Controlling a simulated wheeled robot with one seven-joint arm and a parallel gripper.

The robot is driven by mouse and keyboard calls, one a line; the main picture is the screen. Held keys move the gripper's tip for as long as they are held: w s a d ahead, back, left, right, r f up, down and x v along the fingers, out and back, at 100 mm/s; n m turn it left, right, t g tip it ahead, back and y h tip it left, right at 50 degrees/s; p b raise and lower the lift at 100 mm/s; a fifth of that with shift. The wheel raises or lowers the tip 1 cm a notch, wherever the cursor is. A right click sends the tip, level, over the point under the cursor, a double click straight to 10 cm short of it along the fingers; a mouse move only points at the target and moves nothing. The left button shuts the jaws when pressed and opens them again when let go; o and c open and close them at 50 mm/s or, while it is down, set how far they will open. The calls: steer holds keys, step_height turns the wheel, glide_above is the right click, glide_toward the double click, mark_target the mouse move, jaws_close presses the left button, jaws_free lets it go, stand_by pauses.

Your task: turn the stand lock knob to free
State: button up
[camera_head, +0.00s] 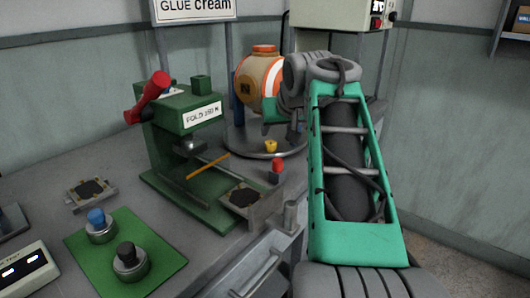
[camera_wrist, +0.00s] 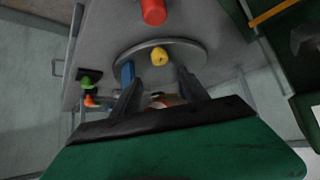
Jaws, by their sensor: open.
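The yellow knob (camera_head: 271,146), which I take for the stand lock knob, sits on the round grey stand base (camera_head: 240,145). In the wrist view the knob (camera_wrist: 159,56) lies just beyond my fingertips, roughly centred between them. My gripper (camera_wrist: 158,80) is open with nothing between its fingers, and it does not visibly touch the knob. In the head view my gripper's fingers are not clear beside the ball. A tan ball (camera_head: 258,76) with orange and white bands rests on the stand between blue posts (camera_head: 237,110). I cannot read the knob's setting.
A green press (camera_head: 185,125) with a red handle (camera_head: 149,98) stands left of the stand. A red knob (camera_head: 277,165) is in front of the base. A green board (camera_head: 125,255) with a blue and a black knob lies front left. Bare bench (camera_head: 120,160) shows left of the press.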

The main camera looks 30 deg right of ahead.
mark_target(271, 143)
steer(key=b+x, duration=0.1)
steer(key=x, duration=0.2)
steer(key=b+x, duration=0.1)
steer(key=x, duration=0.1)
steer(key=b+x, duration=0.1)
steer(key=x, duration=0.2)
steer(key=shift+s+a+f, duration=0.1)
steer(key=shift+f, duration=0.45)
steer(key=shift+w+f, duration=0.15)
steer(key=shift+w, duration=0.15)
jaws_close()
